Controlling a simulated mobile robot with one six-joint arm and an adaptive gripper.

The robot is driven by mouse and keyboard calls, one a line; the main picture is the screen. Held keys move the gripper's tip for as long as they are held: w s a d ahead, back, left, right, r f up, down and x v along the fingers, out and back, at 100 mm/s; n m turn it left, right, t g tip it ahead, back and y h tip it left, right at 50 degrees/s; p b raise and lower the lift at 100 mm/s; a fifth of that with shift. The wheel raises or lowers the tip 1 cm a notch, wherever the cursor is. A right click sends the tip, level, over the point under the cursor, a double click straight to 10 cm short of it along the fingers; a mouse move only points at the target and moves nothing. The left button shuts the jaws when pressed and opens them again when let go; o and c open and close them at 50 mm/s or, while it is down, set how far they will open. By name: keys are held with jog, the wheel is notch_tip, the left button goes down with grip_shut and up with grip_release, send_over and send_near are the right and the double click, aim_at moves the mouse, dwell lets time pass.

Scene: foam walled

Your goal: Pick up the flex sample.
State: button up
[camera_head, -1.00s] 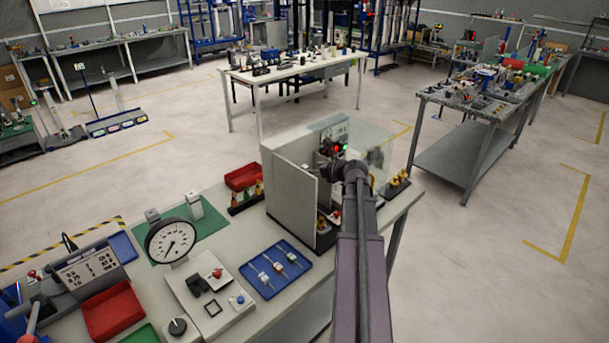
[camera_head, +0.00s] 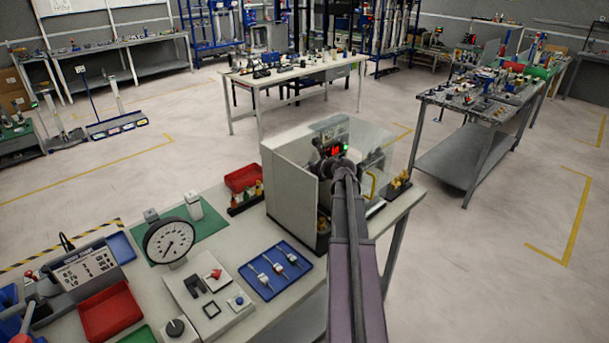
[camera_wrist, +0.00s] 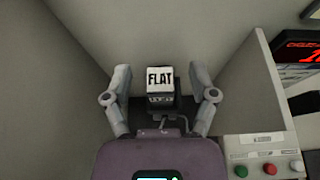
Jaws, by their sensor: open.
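My gripper (camera_wrist: 160,82) is open in the wrist view, with one finger on each side of a small block marked FLAT (camera_wrist: 160,77). The block sits on a dark piece inside a grey-walled enclosure; I cannot tell whether the fingers touch it. In the head view my arm reaches into the light grey enclosure (camera_head: 287,187), and my gripper is mostly hidden there. I see no readable flex label. Several small samples with pale tags lie on a blue tray (camera_head: 248,270) on the bench, too small to read.
The enclosure has clear panels (camera_head: 378,150), a yellow handle (camera_head: 370,185) and a red display (camera_wrist: 302,50). Buttons (camera_wrist: 270,169) sit at the wrist view's lower right. A dial gauge (camera_head: 170,240) and red bins (camera_head: 110,312) stand on the bench. Floor to the right is clear.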

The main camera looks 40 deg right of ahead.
grip_shut()
jog(key=shift+r, duration=0.15)
dwell(0.4)
notch_tip(320, 180, up, 4)
jog(key=p, duration=0.3)
jog(key=shift+f+p, duration=0.25)
jog(key=shift+p, duration=0.1)
jog(key=s+a+r+p, duration=0.1)
jog(key=s, duration=1.5)
jog(key=shift+a+r, duration=0.15)
jog(key=shift+a, duration=0.1)
